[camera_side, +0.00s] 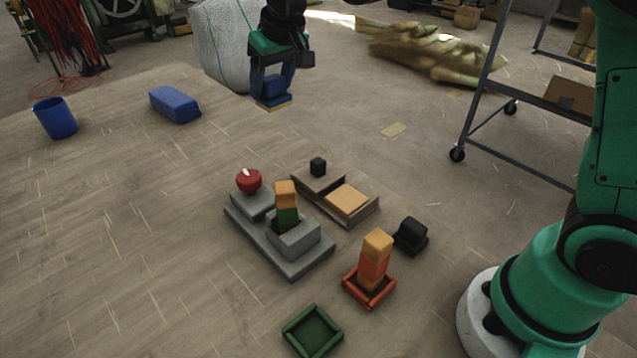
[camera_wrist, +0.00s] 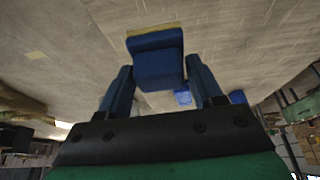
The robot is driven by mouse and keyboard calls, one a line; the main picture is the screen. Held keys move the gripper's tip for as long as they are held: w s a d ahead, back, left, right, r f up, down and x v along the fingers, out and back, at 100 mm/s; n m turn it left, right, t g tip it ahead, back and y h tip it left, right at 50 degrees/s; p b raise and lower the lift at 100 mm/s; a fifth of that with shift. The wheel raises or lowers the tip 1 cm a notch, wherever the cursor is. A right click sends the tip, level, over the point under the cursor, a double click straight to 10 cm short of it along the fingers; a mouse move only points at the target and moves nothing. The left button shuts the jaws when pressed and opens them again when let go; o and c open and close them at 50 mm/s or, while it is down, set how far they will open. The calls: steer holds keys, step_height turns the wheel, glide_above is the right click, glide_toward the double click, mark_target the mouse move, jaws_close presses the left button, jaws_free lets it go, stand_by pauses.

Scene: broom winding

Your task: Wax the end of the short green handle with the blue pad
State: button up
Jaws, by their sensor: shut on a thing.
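My gripper (camera_side: 272,84) is shut on the blue pad (camera_side: 275,101), high above the far part of the floor. In the wrist view the pad (camera_wrist: 158,62) sits between my two blue fingers, with a pale yellowish layer on its outer face. The short green handle (camera_side: 288,216) stands upright in a grey block holder (camera_side: 293,243). Its lower visible part is green and its upper end is orange-tan; its bottom is hidden in the holder. My gripper is well away from it.
An orange handle (camera_side: 375,262) stands in a red tray (camera_side: 356,290). A green tray (camera_side: 313,331) is empty. A red pot (camera_side: 248,181), a wooden tray with a tan pad (camera_side: 346,199) and a black block (camera_side: 410,234) stand nearby. A blue cup (camera_side: 54,118) and blue box (camera_side: 174,104) are far left.

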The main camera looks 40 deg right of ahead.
steer(key=s+d+f, duration=0.4)
steer(key=s+f, duration=0.3)
steer(key=s, duration=0.6)
steer(key=shift+d+f, duration=0.2)
steer(key=shift+f, duration=3)
steer(key=shift+f, duration=0.55)
steer(key=shift+r, duration=0.1)
step_height(320, 180, up, 7)
